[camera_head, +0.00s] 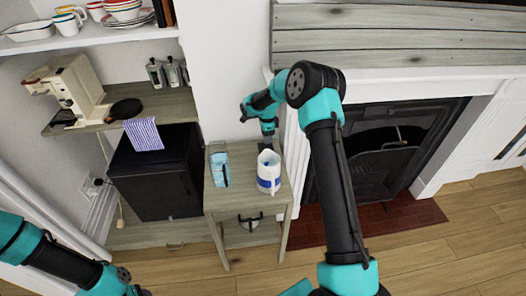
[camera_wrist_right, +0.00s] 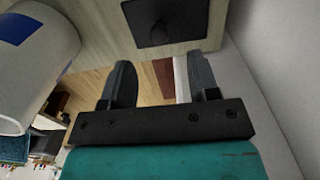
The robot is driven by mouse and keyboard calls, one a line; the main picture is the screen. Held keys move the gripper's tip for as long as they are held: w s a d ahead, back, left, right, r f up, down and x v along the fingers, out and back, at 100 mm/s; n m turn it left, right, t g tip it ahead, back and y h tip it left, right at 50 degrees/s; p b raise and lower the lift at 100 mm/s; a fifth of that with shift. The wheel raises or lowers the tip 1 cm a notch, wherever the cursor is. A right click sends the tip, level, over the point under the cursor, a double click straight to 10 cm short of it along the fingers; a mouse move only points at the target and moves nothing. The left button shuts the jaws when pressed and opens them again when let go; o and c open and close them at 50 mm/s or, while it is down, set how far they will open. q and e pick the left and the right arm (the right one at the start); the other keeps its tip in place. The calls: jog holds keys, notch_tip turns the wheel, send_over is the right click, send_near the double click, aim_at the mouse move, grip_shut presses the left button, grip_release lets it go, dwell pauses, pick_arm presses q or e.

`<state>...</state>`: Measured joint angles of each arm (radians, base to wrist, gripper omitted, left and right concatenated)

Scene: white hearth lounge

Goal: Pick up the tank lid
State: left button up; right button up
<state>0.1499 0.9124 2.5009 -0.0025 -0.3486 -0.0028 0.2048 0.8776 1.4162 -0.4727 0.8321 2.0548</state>
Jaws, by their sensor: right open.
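A dark, roughly square flat piece with a small raised knob, which looks like the tank lid (camera_wrist_right: 165,18), lies on the pale wooden top of the small side table (camera_wrist_right: 105,22). In the right wrist view it is just beyond the fingertips of my right gripper (camera_wrist_right: 161,76), which is open with nothing between its fingers. In the head view this gripper (camera_head: 267,140) is over the back right of the side table (camera_head: 245,199), behind a white jug with a blue band (camera_head: 268,175). The lid is hard to make out there. Only part of my left arm shows at lower left.
The jug (camera_wrist_right: 35,60) stands close to my right gripper. A light blue item (camera_head: 219,168) is on the table's left side. A white wall (camera_wrist_right: 262,90) runs close by the gripper. A black cabinet (camera_head: 155,178) and shelf with a coffee machine (camera_head: 75,90) stand left; the fireplace (camera_head: 375,150) is right.

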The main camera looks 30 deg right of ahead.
aim_at(267, 147)
jog(key=shift+f, duration=1.15)
jog(key=shift+f, duration=2.6)
jog(key=c, duration=1)
jog(key=shift+r, duration=0.1)
